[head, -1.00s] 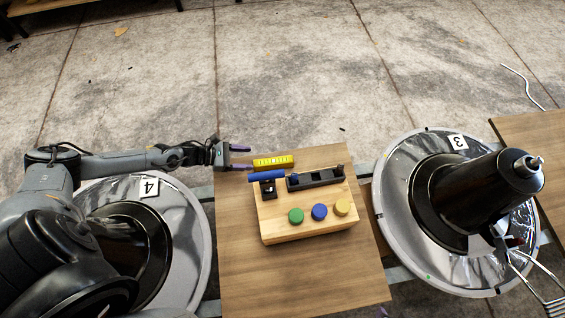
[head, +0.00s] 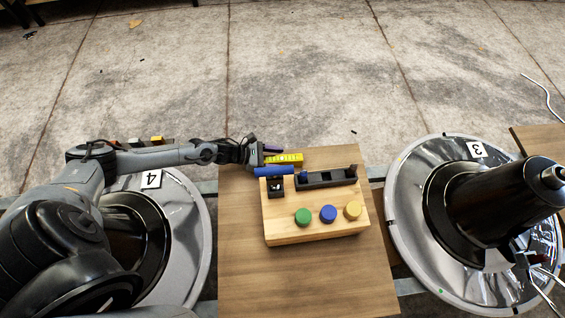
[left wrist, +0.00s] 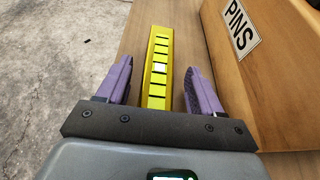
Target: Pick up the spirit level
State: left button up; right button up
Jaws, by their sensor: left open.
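The yellow spirit level (head: 287,159) lies on the wooden table behind the pin box. In the left wrist view the spirit level (left wrist: 157,65) runs lengthwise between the purple fingers, with a gap on each side. My left gripper (head: 268,158) has come in from the left over the level's left end. It also shows in the left wrist view (left wrist: 158,85), open, with nothing clamped. The level's near end is hidden by the gripper body. My right gripper is not in view.
A wooden box (head: 315,225) with green, blue and yellow knobs stands just in front of the level. A blue cylinder (head: 274,171) and a black holder (head: 326,178) are on top. The front of the table (head: 300,275) is clear.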

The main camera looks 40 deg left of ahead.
pick_arm(q)
jog(key=shift+a, duration=0.15)
jog(key=c, duration=0.4)
jog(key=shift+r, duration=0.1)
jog(key=c, duration=0.8)
